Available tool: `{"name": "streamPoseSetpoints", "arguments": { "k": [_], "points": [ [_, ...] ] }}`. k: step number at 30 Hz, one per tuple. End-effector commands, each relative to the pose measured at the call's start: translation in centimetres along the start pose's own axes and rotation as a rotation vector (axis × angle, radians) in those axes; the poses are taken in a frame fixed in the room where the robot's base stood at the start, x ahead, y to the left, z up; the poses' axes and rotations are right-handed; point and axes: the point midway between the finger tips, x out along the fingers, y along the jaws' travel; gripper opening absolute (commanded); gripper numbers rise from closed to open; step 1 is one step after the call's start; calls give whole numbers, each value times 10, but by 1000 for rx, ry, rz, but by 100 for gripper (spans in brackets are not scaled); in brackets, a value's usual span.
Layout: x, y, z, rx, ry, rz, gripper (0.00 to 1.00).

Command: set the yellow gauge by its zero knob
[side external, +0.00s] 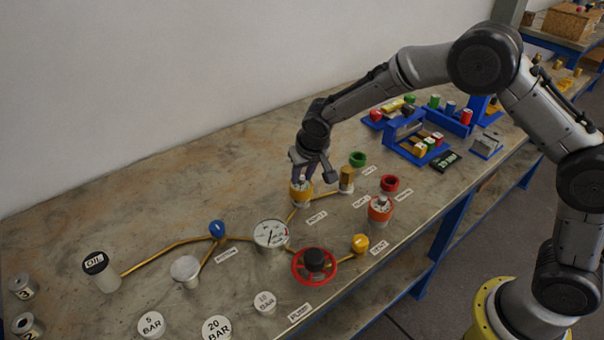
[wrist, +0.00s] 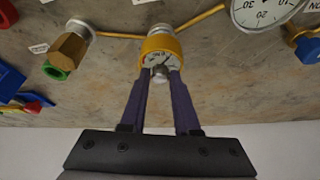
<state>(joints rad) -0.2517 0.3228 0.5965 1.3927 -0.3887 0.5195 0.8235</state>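The yellow gauge (side external: 301,193) is a small round unit with a yellow collar, standing on the bench at the end of a brass pipe. In the wrist view the gauge (wrist: 159,43) shows its white dial, partly covered. Its small pale zero knob (wrist: 160,74) projects from the dial's near side. My gripper (wrist: 160,72) has its two purple fingertips on either side of this knob. Whether they press on it or leave a small gap is unclear. In the side view my gripper (side external: 302,179) is right above the gauge and hides part of it.
A larger white gauge (side external: 270,234) and a red handwheel (side external: 314,264) stand nearby. A brass hex fitting (side external: 346,179) and a green ring (side external: 357,159) are close on the right. An orange gauge (side external: 380,209) stands farther right. Bare bench lies behind on the left.

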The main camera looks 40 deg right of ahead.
Motion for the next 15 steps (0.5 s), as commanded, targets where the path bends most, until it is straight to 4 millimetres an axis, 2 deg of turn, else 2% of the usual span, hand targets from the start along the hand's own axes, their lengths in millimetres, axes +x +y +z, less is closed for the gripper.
{"name": "streamPoseSetpoints", "arguments": {
  "k": [1,3,4,15],
  "points": [
    [0,0,0,-1,0,0,41],
    [0,0,0,-1,0,0,54],
    [0,0,0,-1,1,-1,56],
    [-5,0,-1,-1,4,-2,56]
  ]
}}
